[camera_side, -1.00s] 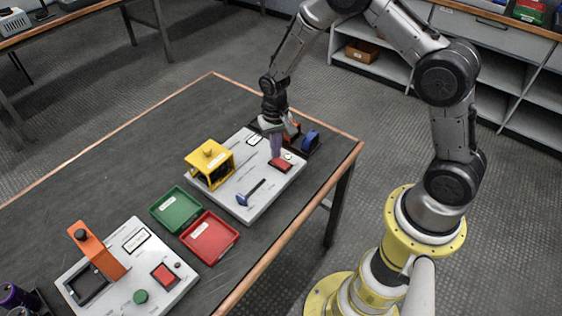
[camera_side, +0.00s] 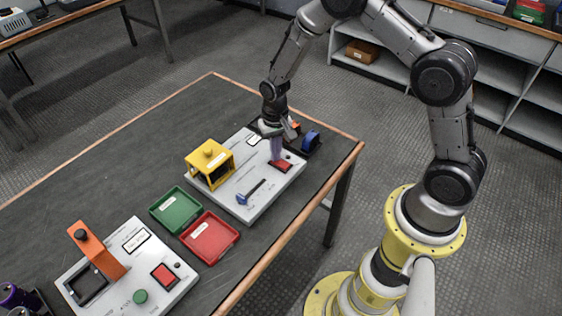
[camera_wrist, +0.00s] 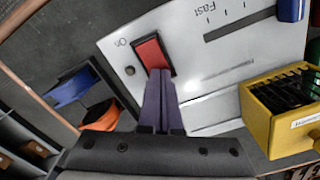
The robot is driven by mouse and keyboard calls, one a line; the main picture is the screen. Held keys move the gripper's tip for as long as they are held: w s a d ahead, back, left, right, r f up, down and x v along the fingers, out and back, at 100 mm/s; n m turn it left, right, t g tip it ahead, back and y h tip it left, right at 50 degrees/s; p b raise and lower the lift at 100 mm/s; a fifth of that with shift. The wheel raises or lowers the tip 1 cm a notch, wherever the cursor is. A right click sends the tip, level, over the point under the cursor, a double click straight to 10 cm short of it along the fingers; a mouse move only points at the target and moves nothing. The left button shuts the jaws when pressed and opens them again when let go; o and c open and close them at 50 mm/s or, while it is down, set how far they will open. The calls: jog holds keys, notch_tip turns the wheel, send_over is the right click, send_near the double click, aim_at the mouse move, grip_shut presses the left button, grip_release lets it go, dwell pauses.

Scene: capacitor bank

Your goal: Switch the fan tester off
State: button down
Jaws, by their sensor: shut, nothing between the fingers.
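The fan tester (camera_side: 228,201) is a pale panel with a yellow fan housing (camera_side: 211,160), a blue-handled slider (camera_side: 243,198) and a red rocker switch (camera_side: 282,167). The switch also shows in the wrist view (camera_wrist: 151,51), with "On" printed beside its upper end there. My gripper (camera_wrist: 160,72) is shut and empty. Its fingertips are at the lower end of the switch in the wrist view, opposite the "On" end, and appear to touch it. They hide that end. A small lamp (camera_side: 289,157) near the switch looks dark.
Green (camera_side: 175,209) and red (camera_side: 209,239) trays lie left of the tester. A second panel with an orange arm (camera_side: 96,254) stands further left. Blue (camera_wrist: 73,88) and orange (camera_wrist: 101,116) items sit close beside the gripper. The table edge is near.

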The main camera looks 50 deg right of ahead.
jog(key=shift+r, duration=3.45)
jog(key=s+a+r+n+t, duration=0.1)
jog(key=s+r+t, duration=0.2)
jog(key=r, duration=0.8)
jog(key=s+r+t, duration=0.2)
jog(key=s+r, duration=0.1)
jog(key=r, duration=0.9)
jog(key=s+n, duration=0.5)
jog(key=s, duration=1.4)
jog(key=shift+a+t, duration=0.25)
jog(key=shift+t, duration=0.05)
